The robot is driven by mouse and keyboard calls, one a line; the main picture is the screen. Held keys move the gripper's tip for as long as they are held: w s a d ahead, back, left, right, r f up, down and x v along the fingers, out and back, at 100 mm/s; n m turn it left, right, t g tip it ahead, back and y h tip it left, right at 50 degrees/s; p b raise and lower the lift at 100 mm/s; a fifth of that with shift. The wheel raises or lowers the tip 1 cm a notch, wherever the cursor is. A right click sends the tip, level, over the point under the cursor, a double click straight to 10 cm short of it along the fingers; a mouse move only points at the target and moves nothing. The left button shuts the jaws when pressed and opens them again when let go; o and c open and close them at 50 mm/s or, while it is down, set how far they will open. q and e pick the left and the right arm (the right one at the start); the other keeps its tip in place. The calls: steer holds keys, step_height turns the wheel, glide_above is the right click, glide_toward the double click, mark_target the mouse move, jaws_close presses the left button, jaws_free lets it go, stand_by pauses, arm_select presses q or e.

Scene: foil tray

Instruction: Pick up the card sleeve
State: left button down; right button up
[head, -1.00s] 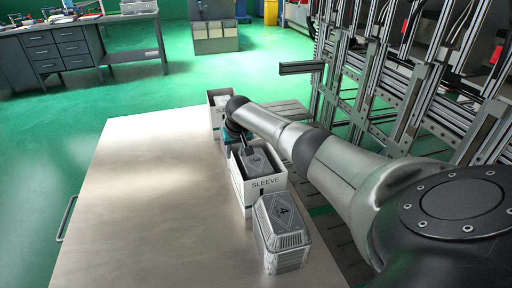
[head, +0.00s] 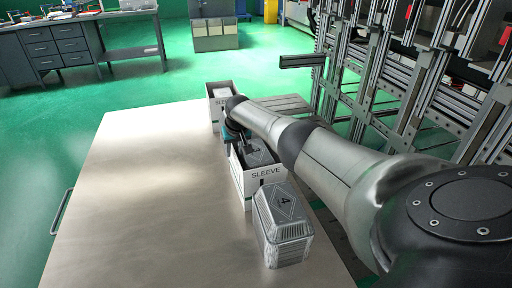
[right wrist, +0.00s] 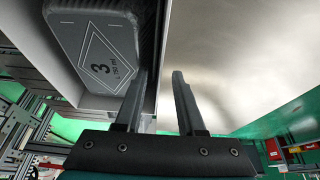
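The card sleeve (head: 262,183) is an open white box marked SLEEVE, standing on the table with a foil tray (head: 262,155) inside. In the right wrist view the tray's grey lid (right wrist: 95,45) carries a diamond and the number 3. My right gripper (right wrist: 160,82) is open at the sleeve's wall (right wrist: 156,75). One finger shows on the tray side and the other on the outer side, over bare table. I cannot tell whether either finger touches the wall. In the head view my right gripper (head: 241,141) is partly hidden by its arm. My left gripper is not in view.
Another foil tray (head: 283,226), marked 4, stands in front of the sleeve. A second white box (head: 214,112) stands behind, near my right arm. The table's left part (head: 160,200) is bare. Metal racking (head: 400,90) rises on the right.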

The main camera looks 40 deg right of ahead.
steer(key=shift+f, duration=0.15)
stand_by(0.4)
jaws_close()
stand_by(1.3)
